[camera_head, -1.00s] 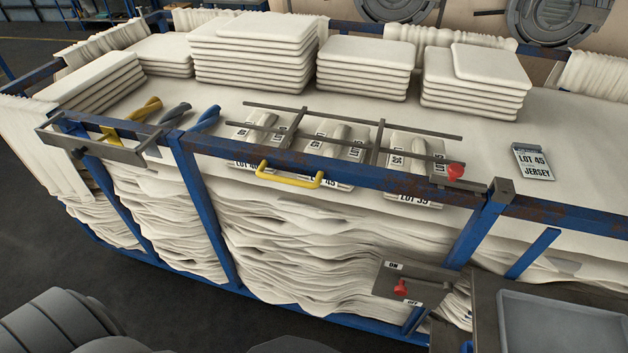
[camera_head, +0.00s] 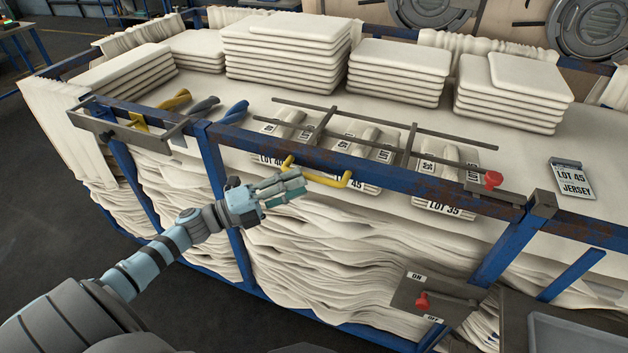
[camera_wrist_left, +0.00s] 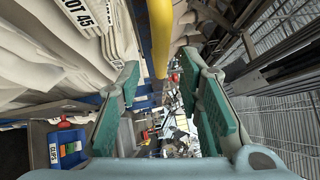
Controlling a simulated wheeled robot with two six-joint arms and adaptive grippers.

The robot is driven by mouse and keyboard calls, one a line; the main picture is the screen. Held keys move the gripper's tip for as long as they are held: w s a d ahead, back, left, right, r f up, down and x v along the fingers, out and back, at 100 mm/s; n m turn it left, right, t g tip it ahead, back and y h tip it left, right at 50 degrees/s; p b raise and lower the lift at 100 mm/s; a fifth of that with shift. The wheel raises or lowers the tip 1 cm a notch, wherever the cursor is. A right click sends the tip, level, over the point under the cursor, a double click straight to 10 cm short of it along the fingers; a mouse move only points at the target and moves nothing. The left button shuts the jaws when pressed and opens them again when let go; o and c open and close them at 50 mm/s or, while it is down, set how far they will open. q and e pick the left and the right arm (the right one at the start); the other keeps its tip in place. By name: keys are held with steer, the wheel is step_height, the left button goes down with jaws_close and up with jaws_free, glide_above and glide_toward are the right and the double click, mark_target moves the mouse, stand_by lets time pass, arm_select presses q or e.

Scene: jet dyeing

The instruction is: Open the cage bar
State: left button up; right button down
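The blue, rust-marked cage bar (camera_head: 400,185) runs along the near top edge of the cloth-filled cage. A yellow handle (camera_head: 343,181) juts from its near side. A red knob (camera_head: 493,180) sits by the bar's right end. My left gripper (camera_head: 298,187) is open beside the handle and covers part of it in the head view. In the left wrist view, the fingers (camera_wrist_left: 160,78) are spread, and the yellow handle (camera_wrist_left: 160,35) runs down from the top toward the gap between them. I cannot tell whether they touch it. My right gripper is not in view.
A panel (camera_head: 405,296) marked ON and OFF has a red lever (camera_head: 422,301) low on the cage's right. Folded cloth stacks (camera_head: 285,60) and a dark rod rack (camera_head: 408,148) lie behind the bar. A grey tray (camera_head: 570,335) stands at the lower right.

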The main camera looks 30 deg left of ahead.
mark_target(315, 176)
arm_select(q)
steer(key=x, duration=0.5)
steer(key=shift+d+r+p, duration=0.1)
steer(key=shift+d+p, duration=0.05)
steer(key=shift+p, duration=0.2)
steer(key=shift+c, duration=0.3)
jaws_close()
